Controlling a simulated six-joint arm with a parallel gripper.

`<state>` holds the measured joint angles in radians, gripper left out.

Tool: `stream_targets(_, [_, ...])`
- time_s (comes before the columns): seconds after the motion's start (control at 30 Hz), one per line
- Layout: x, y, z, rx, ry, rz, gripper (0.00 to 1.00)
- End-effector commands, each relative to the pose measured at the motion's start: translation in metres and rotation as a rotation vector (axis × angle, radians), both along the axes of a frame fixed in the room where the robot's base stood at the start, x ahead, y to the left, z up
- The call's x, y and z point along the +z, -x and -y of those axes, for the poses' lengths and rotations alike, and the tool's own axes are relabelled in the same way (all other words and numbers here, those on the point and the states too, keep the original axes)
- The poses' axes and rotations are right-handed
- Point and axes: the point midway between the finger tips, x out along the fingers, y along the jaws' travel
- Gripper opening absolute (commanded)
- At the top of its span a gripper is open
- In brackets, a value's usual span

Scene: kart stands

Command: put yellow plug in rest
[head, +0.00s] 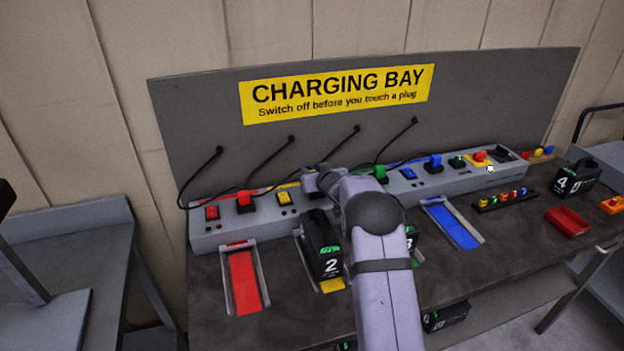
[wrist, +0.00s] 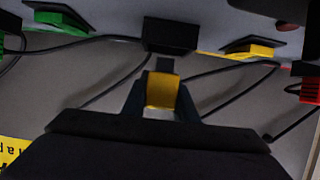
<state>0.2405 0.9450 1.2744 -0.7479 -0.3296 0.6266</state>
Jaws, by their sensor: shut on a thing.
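My gripper (wrist: 160,95) is shut on the yellow plug (wrist: 163,90), whose yellow body shows between the two dark fingers in the wrist view. A black block (wrist: 170,35) on the grey charging rail lies just beyond the plug. I cannot tell whether the plug touches the block or is apart from it. In the head view my gripper (head: 318,181) is over the rail (head: 340,203), right of the yellow switch (head: 285,198); the arm hides the plug's lower end. The switch also shows in the wrist view (wrist: 248,49). I cannot make out which part is the rest.
Battery 2 (head: 322,248) stands in the yellow lane, close to my arm. The red plug (head: 245,201) is left along the rail, the blue plug (head: 433,163) right. Black cables hang from the back panel (head: 450,95). The red lane (head: 244,282) and blue lane (head: 452,224) are empty.

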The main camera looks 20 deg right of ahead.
Motion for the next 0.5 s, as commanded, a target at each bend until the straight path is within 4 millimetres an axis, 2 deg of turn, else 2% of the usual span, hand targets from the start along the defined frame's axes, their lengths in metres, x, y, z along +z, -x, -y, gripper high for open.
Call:
stream_targets(0.1, [-0.017,0.000,0.000,0.001,-0.001,-0.002,0.03])
stream_targets(0.2, [-0.023,0.000,0.000,0.000,0.000,0.000,0.03])
stream_targets(0.5, [-0.025,0.000,0.000,0.000,0.000,0.001,0.03])
